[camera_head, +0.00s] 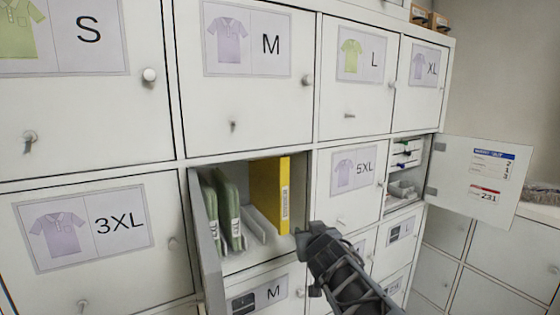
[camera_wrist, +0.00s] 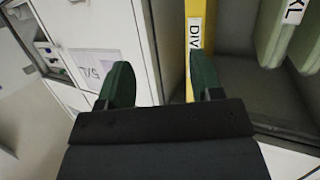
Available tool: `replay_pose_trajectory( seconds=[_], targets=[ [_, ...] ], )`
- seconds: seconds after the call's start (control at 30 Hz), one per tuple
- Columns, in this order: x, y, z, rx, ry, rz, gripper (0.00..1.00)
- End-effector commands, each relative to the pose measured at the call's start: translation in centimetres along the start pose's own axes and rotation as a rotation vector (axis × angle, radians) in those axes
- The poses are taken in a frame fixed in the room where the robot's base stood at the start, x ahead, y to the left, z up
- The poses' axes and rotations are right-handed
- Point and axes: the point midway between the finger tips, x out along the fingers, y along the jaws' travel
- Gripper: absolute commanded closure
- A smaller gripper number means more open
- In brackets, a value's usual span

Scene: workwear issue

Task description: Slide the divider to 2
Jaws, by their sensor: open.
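The yellow divider (camera_head: 270,190) stands upright in the open compartment, towards its right side, with a white label on its front edge. Left of it are two green folded garments (camera_head: 232,205) with white labels. My gripper (camera_head: 302,238) is just in front of and below the divider, near the compartment's lower right corner. In the wrist view its two dark green fingers (camera_wrist: 160,78) are apart with nothing between them. The right finger overlaps the lower part of the divider (camera_wrist: 203,30) in view; I cannot tell whether they touch. No number 2 shows inside the compartment.
The compartment's door (camera_head: 208,245) hangs open at its left. A whitish low bracket (camera_head: 252,228) stands on the shelf between garments and divider. The closed 5XL door (camera_head: 352,190) is to the right. Another door (camera_head: 480,180) farther right stands open.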

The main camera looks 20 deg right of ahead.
Motion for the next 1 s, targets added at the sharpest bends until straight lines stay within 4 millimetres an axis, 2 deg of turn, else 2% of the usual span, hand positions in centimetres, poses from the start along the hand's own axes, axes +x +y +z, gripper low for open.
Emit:
replay_pose_trajectory(
  seconds=[0.03,0.1,0.2,0.3,0.43,0.57,1.0],
  targets=[
    [0.1,0.5,-3.3,0.000,0.074,-0.040,0.40],
    [0.2,0.7,-6.2,-0.001,0.164,-0.111,0.40],
    [0.0,0.6,-8.9,-0.004,0.241,-0.217,0.40],
    [-0.4,0.5,-10.4,-0.006,0.274,-0.308,0.40],
    [-0.6,0.3,-11.1,-0.008,0.284,-0.384,0.40],
    [0.2,-0.2,-11.6,-0.006,0.284,-0.415,0.40],
    [7.3,-3.5,-13.8,-0.007,0.284,-0.416,0.40]
  ],
)
